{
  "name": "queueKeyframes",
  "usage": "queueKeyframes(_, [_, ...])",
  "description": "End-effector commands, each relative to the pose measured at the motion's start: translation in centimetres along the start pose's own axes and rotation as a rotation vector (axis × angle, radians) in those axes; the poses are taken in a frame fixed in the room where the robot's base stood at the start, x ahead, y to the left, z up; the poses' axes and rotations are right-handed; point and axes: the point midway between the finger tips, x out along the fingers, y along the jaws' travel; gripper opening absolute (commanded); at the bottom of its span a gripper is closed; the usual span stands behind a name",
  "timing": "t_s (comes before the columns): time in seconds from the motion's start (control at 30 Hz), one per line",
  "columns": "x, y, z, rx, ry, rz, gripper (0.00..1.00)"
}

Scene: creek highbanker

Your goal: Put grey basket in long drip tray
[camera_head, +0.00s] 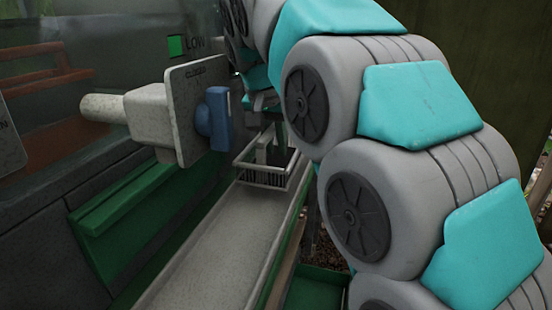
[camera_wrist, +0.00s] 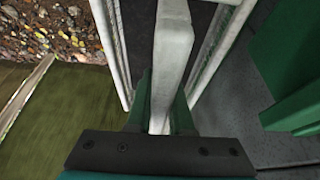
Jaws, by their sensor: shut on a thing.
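The grey basket (camera_head: 262,179) is at the far end of the long drip tray (camera_head: 215,245) in the head view, with my arm partly in front of it. I cannot tell whether it hangs just above the tray or touches it. My gripper (camera_head: 272,140) reaches down at the basket from above. In the wrist view my gripper (camera_wrist: 160,108) has its green fingers shut on the basket's pale upright handle (camera_wrist: 172,50). The basket's rim (camera_wrist: 113,55) shows on both sides of the handle, around a dark inside.
A pale housing with a plate (camera_head: 190,105) and a blue knob (camera_head: 214,118) stands left of the basket, close to my arm. A green ledge (camera_head: 130,205) runs along the tray's left side. A green bin (camera_head: 315,290) is low at right. The tray's near part is bare.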

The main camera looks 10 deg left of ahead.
Motion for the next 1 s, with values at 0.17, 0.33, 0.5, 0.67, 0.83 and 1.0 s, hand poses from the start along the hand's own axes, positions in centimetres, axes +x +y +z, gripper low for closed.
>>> queueKeyframes(0.17, [0.3,-0.2,0.0,0.000,-0.001,0.001,0.00])
queueKeyframes(0.33, [1.8,-0.2,0.7,-0.001,-0.007,0.004,0.00])
queueKeyframes(0.5, [3.3,-0.2,1.3,-0.002,-0.004,0.004,0.00])
queueKeyframes(0.67, [3.4,-0.2,1.3,0.000,-0.003,0.003,0.00])
queueKeyframes(0.83, [3.5,-0.2,1.3,0.000,-0.002,0.003,0.00])
queueKeyframes(1.0, [3.6,-0.2,1.4,0.000,-0.002,0.002,0.33])
